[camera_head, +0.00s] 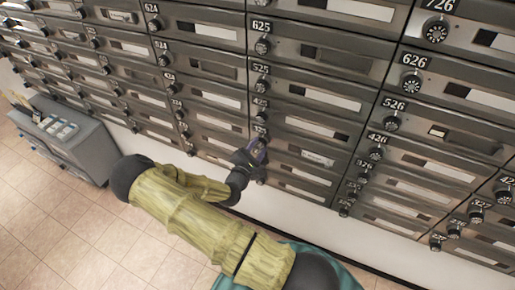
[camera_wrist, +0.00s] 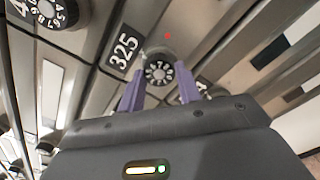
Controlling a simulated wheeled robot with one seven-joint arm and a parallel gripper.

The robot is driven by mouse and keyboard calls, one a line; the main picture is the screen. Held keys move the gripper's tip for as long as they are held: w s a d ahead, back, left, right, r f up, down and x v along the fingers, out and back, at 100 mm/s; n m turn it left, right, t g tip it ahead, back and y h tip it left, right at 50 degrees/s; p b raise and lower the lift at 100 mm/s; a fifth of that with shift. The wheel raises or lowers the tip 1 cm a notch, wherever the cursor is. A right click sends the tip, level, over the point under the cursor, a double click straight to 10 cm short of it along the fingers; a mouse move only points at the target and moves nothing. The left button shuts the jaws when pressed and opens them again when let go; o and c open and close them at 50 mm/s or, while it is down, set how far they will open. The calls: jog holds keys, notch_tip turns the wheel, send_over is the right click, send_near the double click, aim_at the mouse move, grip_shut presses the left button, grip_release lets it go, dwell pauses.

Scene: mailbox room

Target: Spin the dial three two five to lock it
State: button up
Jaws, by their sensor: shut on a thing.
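The dial of box 325 (camera_wrist: 158,72) is a small round black knob with white digits, just right of the white-on-black 325 plate (camera_wrist: 124,51) in the wrist view. My gripper (camera_wrist: 160,84) has its two purple fingers on either side of the dial and is shut on it. In the head view my gripper (camera_head: 257,152) is at the low part of the mailbox wall and covers the dial. The dial's exact setting is too small to read.
The grey mailbox wall (camera_head: 310,102) has rows of numbered doors with similar dials, including the 425 dial (camera_head: 260,114) just above. A grey cabinet (camera_head: 75,138) stands at the left. The tiled floor (camera_head: 60,218) is clear at lower left.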

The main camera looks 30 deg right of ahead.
jog(key=shift+m, duration=0.3)
jog(key=m+b, duration=0.1)
jog(key=m, duration=0.3)
jog(key=shift+b, duration=0.3)
jog(key=m+b, duration=0.1)
jog(key=m, duration=0.4)
jog(key=shift+m+b, duration=0.3)
jog(key=m+b, duration=0.1)
jog(key=m, duration=0.3)
jog(key=shift+m+b, duration=0.3)
jog(key=m+b, duration=0.2)
jog(key=m, duration=0.3)
jog(key=shift+s+b, duration=0.1)
jog(key=shift+b, duration=0.2)
jog(key=m+b, duration=0.3)
jog(key=m, duration=0.2)
jog(key=m+b, duration=0.4)
jog(key=shift+s+f, duration=0.1)
jog(key=m+b, duration=0.5)
jog(key=b, duration=0.1)
jog(key=shift+f+m, duration=0.1)
jog(key=shift+m, duration=0.3)
jog(key=m+b, duration=0.3)
jog(key=b, duration=0.1)
jog(key=shift+r, duration=0.2)
